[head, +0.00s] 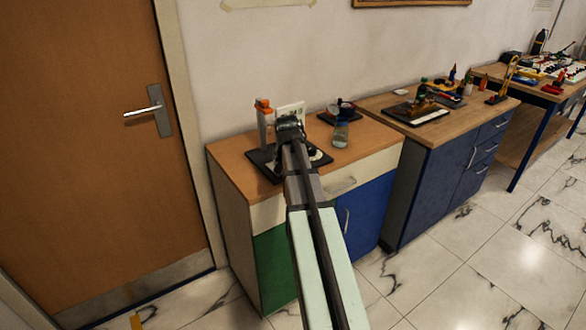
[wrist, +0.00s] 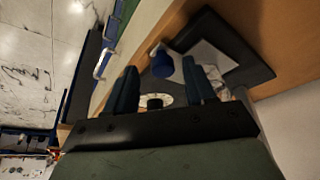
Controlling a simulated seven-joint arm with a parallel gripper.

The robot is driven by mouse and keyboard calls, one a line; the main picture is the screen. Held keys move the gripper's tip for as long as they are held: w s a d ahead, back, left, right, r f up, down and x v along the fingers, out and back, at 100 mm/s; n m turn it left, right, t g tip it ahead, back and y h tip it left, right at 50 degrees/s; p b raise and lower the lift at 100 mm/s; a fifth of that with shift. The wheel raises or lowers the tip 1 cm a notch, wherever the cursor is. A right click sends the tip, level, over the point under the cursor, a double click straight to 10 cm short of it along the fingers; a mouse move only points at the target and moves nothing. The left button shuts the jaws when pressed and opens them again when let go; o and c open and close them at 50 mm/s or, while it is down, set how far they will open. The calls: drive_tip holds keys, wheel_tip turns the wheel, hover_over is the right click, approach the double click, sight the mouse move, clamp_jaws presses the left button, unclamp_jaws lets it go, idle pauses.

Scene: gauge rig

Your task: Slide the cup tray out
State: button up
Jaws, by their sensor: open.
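No piece is clearly recognisable as the cup tray. A black flat base (head: 262,163) with a round white part on it sits on the left wooden cabinet top, partly hidden by my arm. A clear jar with blue in it (head: 340,135) stands to its right. In the wrist view a dark flat base (wrist: 262,72) with a pale panel lies beyond my fingertips, and a blue round-ended piece (wrist: 160,62) shows beside it. My gripper (wrist: 162,84) is open, with a pale round part with a dark centre visible between its fingers. In the head view my arm hides the fingers.
An orange-topped white post (head: 264,122) and a white card (head: 291,109) stand by the wall. A small dark stand (head: 338,110) is behind the jar. The left cabinet has a drawer handle (head: 341,188) on its front. More cabinets with rigs continue right; a door (head: 85,130) is left.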

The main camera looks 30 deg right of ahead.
drive_tip(key=v, duration=1.3)
idle(0.4)
